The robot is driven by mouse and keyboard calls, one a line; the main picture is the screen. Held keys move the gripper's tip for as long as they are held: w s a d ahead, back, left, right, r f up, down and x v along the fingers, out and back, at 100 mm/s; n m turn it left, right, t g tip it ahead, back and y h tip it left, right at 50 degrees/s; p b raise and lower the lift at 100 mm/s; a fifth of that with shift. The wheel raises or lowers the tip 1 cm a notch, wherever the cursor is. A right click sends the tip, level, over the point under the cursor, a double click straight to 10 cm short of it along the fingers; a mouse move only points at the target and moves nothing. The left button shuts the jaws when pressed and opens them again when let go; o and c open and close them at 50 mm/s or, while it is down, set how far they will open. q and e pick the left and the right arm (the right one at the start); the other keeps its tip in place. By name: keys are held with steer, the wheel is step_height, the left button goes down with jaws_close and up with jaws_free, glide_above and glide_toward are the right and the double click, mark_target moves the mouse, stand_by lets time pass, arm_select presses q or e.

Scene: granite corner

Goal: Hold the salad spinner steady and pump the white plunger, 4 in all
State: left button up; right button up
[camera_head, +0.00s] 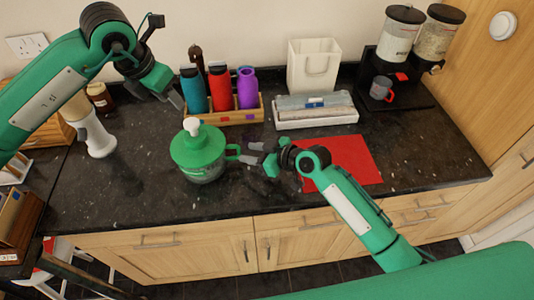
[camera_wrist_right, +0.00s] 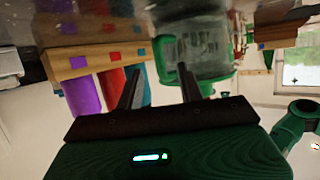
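The salad spinner (camera_head: 200,168) stands upright on the dark counter, with a green lid, a clear bowl and a green handle (camera_head: 233,151) on its right side. Its white plunger (camera_head: 191,125) sticks up from the lid's middle. My right gripper (camera_head: 252,153) is at the handle, fingers pointing left at the spinner. In the right wrist view the spinner (camera_wrist_right: 212,60) appears upside down, and my right fingers (camera_wrist_right: 160,75) are apart with the handle between or just beyond them. My left gripper (camera_head: 176,99) hangs behind and left of the plunger, apart from it; its finger gap is unclear.
A wooden rack (camera_head: 228,117) with several coloured bottles stands behind the spinner. A white bottle-shaped object (camera_head: 97,140) stands at left. A red mat (camera_head: 345,160), a white tray (camera_head: 316,119) and cereal dispensers (camera_head: 398,38) are to the right. The counter front is clear.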

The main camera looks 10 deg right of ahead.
steer(key=shift+x, duration=1.75)
jaws_close()
arm_select(q)
jaws_close()
